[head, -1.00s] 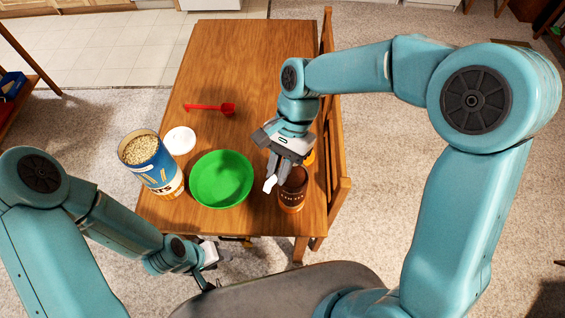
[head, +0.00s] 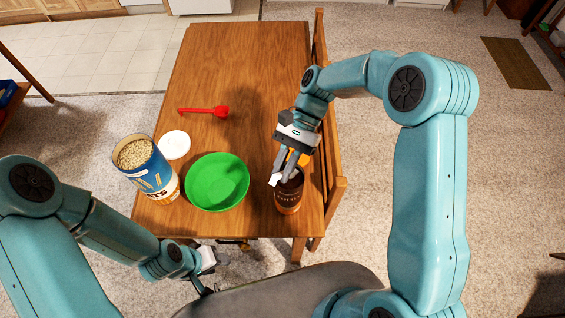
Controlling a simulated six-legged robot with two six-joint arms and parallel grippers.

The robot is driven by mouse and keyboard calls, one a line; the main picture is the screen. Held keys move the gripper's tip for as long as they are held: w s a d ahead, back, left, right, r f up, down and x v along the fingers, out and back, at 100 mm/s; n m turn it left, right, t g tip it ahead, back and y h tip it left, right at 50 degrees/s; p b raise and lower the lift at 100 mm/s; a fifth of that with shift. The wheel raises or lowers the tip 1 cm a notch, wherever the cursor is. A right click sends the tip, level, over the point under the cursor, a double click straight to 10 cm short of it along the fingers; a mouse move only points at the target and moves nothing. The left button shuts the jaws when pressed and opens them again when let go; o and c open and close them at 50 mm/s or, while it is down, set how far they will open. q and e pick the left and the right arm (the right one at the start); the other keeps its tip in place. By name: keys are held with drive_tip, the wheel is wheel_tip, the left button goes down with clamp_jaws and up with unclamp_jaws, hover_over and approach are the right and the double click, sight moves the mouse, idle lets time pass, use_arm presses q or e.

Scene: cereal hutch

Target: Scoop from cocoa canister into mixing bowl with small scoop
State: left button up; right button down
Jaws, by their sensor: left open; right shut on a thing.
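The brown cocoa canister (head: 288,198) stands open near the table's front right corner. The green mixing bowl (head: 217,184) stands to its left, its inside looking empty. My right gripper (head: 282,172) is over the canister's left rim, shut on a small white scoop (head: 275,180). Little of the scoop shows; the fingers hide the rest, and I cannot tell whether it holds cocoa or touches the rim. My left gripper (head: 209,272) is open and empty, low in front of the table's near edge.
An open oats canister (head: 158,178) stands left of the bowl, with a white round lid (head: 174,145) behind it. A red scoop (head: 206,112) lies farther back. An orange-yellow thing (head: 303,159) is partly hidden behind my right gripper. A chair (head: 331,150) borders the table's right side.

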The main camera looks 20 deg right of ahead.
sight(271, 184)
wheel_tip(271, 184, down, 2)
drive_tip(key=shift+w+f+b, duration=0.1)
drive_tip(key=shift+f+b, duration=0.15)
drive_tip(key=shift+b, duration=0.2)
drive_tip(key=s+a+t+h+b, duration=0.1)
drive_tip(key=t+h, duration=0.1)
drive_tip(key=shift+s+a+f+t+h+b, duration=0.1)
drive_tip(key=shift+s+a+t+h+b, duration=0.2)
drive_tip(key=shift+s+a+h+b, duration=0.1)
drive_tip(key=shift+r+p, duration=1.7)
drive_tip(key=shift+r, duration=0.5)
drive_tip(key=shift+s+a+t+h+b, duration=0.35)
drive_tip(key=shift+s+a+t+h, duration=0.1)
drive_tip(key=shift+t+h, duration=0.25)
drive_tip(key=shift+s+a+t+h+b, duration=0.5)
drive_tip(key=shift+t+h+b, duration=0.1)
drive_tip(key=shift+t+h, duration=0.1)
drive_tip(key=shift+s+a+r+t+h+b, duration=0.15)
drive_tip(key=shift+a+t+h+b, duration=0.1)
drive_tip(key=shift+t+h+b, duration=0.4)
drive_tip(key=shift+s, duration=0.1)
